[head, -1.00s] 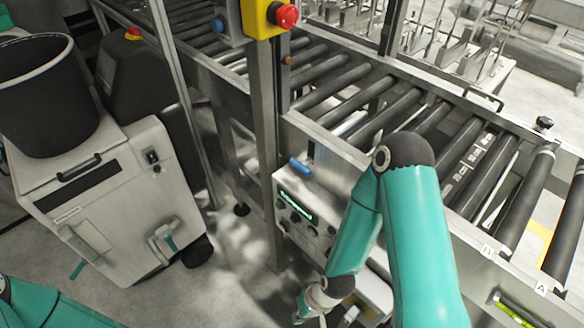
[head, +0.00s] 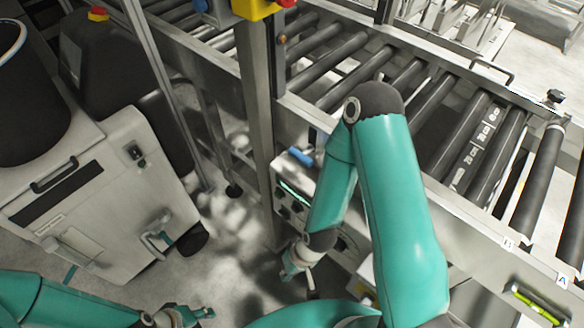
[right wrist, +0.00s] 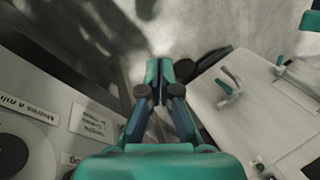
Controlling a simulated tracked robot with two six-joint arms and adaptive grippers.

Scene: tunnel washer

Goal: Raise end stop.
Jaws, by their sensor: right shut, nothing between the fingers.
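A blue-handled lever (head: 301,157) is on top of the grey control box (head: 292,200) below the roller conveyor's side rail; I cannot tell whether it belongs to the end stop. No part is clearly recognisable as the end stop. My right gripper (head: 289,268) is beside and below the control box in the head view. In the right wrist view, its fingers (right wrist: 160,70) are together and empty, with a labelled panel (right wrist: 40,120) to their left. My left gripper (head: 205,313) is low over the floor, left of the right gripper; its jaw opening is too small to read.
The roller conveyor (head: 460,160) runs across the right side. A metal post (head: 257,120) stands by the control box. A grey wheeled machine (head: 95,190) carrying a black bin (head: 30,100) stands at left. Open floor (head: 225,250) lies between machine and conveyor.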

